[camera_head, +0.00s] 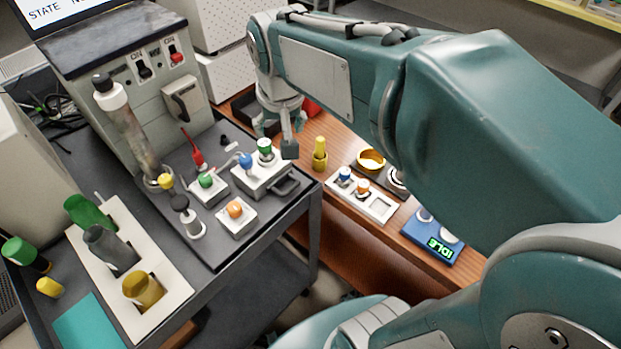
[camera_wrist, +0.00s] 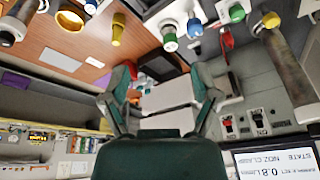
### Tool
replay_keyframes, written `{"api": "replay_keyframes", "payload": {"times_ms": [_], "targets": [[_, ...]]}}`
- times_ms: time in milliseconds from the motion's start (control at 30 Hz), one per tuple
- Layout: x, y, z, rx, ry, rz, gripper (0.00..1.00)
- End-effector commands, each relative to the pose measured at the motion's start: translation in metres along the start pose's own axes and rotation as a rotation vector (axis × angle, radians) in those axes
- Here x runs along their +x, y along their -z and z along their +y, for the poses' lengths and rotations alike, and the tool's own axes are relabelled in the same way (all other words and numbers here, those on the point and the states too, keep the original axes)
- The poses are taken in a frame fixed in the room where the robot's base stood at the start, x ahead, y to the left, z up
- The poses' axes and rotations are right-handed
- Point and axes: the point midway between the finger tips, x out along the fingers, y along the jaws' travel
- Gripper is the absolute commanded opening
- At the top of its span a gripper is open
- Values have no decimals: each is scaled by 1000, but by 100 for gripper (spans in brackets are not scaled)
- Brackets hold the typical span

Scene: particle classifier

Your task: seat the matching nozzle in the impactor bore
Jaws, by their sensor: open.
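My gripper (camera_head: 279,136) hangs just behind a grey-white block (camera_head: 262,182) on the dark cart top. Its fingers stand apart with nothing between them in the wrist view (camera_wrist: 161,85). A green-capped piece (camera_head: 265,147) and a blue-capped piece (camera_head: 246,161) stand on that block. Green-capped (camera_head: 206,181) and orange-capped (camera_head: 235,209) pieces sit on small white blocks nearby. A yellow nozzle-like piece (camera_head: 320,154) stands upright on the wooden bench, right of my gripper; it also shows in the wrist view (camera_wrist: 117,32). I cannot tell which opening is the impactor bore.
A glass column (camera_head: 128,125) and switch box (camera_head: 150,75) stand at left. A white rack (camera_head: 126,262) holds green, grey and yellow cylinders. A white tray (camera_head: 383,213), a brass dish (camera_head: 371,160) and a blue display unit (camera_head: 432,237) occupy the bench. A red tool stands near the column.

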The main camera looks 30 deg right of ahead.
Motion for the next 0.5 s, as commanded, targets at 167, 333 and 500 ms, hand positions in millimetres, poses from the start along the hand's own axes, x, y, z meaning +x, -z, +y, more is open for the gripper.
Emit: {"api": "replay_keyframes", "payload": {"times_ms": [167,333,500], "targets": [[-16,-34,8,-52,17,56,79],[-23,-67,15,-104,29,106,79],[-25,-98,22,-154,37,155,79]]}}
